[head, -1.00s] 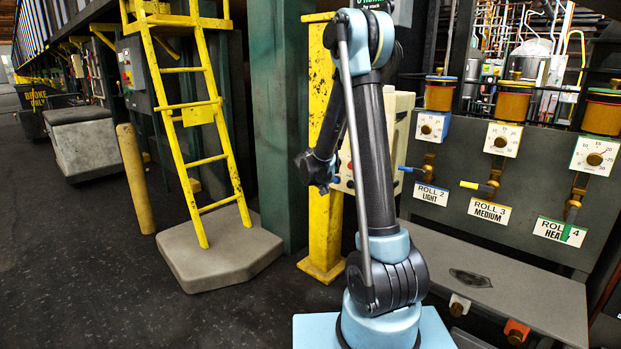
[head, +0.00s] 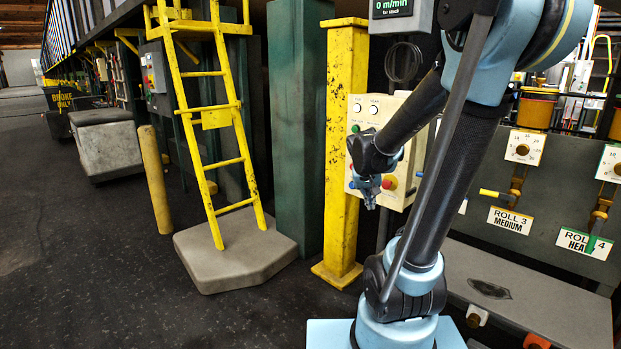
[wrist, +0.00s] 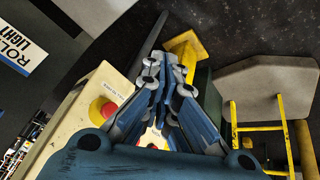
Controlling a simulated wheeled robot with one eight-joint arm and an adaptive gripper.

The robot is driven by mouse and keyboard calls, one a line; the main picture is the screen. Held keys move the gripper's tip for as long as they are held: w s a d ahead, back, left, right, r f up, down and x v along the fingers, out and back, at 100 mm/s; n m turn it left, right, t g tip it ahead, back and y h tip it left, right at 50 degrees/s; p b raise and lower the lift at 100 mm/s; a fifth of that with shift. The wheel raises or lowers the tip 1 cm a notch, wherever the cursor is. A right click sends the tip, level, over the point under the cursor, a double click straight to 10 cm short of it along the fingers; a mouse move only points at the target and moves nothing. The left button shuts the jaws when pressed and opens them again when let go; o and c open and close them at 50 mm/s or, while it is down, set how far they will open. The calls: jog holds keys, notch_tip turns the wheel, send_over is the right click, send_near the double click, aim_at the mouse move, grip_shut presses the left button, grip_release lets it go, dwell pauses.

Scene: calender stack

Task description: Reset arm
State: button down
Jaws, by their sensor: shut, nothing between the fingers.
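My gripper (head: 370,190) hangs at the end of my arm in the head view, pointing down, in front of the cream control box. In the wrist view my gripper (wrist: 167,75) fills the middle; its blue fingers come together at the tips with nothing between them. The cream control box (wrist: 103,75) with a red button (wrist: 102,110) lies just left of the fingers there. In the head view the control box (head: 397,110) is partly hidden behind my arm.
A yellow post (head: 345,150) and a green column (head: 297,130) stand left of my arm. Further left are a yellow ladder (head: 212,120) on a grey base (head: 235,255) and a yellow bollard (head: 155,180). The roll panel (head: 545,180) is at right.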

jog(key=s+f+g+y, duration=0.1)
jog(key=s+f, duration=0.1)
jog(key=s, duration=0.9)
jog(key=s+a+f+n+g+y, duration=0.1)
jog(key=s+f, duration=0.2)
jog(key=s, duration=0.9)
jog(key=shift+s+y, duration=0.25)
jog(key=shift+y, duration=0.05)
jog(key=shift+f, duration=0.1)
jog(key=shift+w+f, duration=0.2)
jog(key=shift+w, duration=0.25)
